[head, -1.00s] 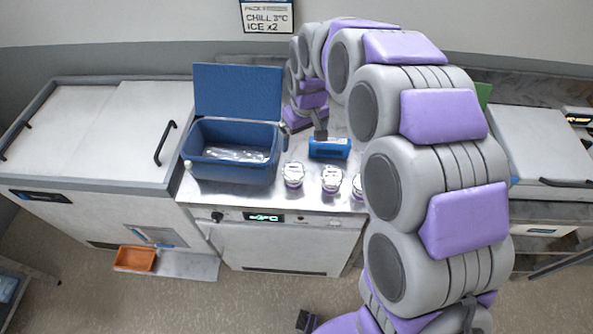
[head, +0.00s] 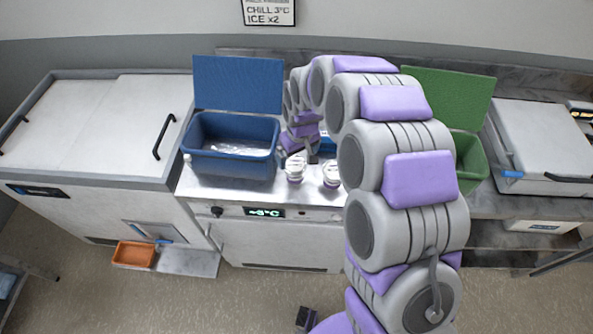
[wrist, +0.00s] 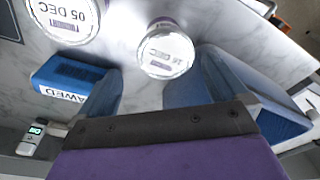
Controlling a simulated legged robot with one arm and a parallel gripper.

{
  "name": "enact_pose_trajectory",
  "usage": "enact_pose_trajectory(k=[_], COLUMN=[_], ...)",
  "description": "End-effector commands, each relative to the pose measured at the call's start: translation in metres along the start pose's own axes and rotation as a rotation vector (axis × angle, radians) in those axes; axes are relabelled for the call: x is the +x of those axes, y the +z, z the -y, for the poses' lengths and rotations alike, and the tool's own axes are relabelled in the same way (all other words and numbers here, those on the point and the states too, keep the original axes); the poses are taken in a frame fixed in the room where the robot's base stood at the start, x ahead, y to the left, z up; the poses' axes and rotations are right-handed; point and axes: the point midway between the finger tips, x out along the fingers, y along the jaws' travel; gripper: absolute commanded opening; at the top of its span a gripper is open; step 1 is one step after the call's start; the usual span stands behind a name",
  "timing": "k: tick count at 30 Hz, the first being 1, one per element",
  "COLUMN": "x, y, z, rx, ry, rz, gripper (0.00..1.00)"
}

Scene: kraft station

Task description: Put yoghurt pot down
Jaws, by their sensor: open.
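Two white-lidded yoghurt pots with purple sides stand on the counter in the head view, a left one (head: 295,169) and a right one (head: 331,174). In the wrist view, a pot with a "14 DEC" lid (wrist: 167,52) is upright just beyond and between my fingertips. A pot with a "05 DEC" lid (wrist: 68,14) is farther left, cut by the frame edge. My gripper (head: 312,154) is open, low over the counter behind the pots; its spread fingers also show in the wrist view (wrist: 158,88). I cannot tell whether they touch the pot.
An open blue cool box (head: 232,165) stands left of the pots, an open green one (head: 470,160) right, partly behind my arm. A marble counter (wrist: 125,45) and an orange tray (head: 134,254) also show.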

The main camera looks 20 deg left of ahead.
Motion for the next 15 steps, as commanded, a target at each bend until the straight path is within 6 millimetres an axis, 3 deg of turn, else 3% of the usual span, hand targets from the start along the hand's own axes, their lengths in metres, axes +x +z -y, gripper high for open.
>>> enact_pose_trajectory(k=[9,15], x=[0.044,0.046], y=[0.008,0.009], z=[0.003,0.002], rx=[0.001,0.001], ry=[-0.004,-0.005], rz=[0.003,-0.001], gripper=[1.00,1.00])
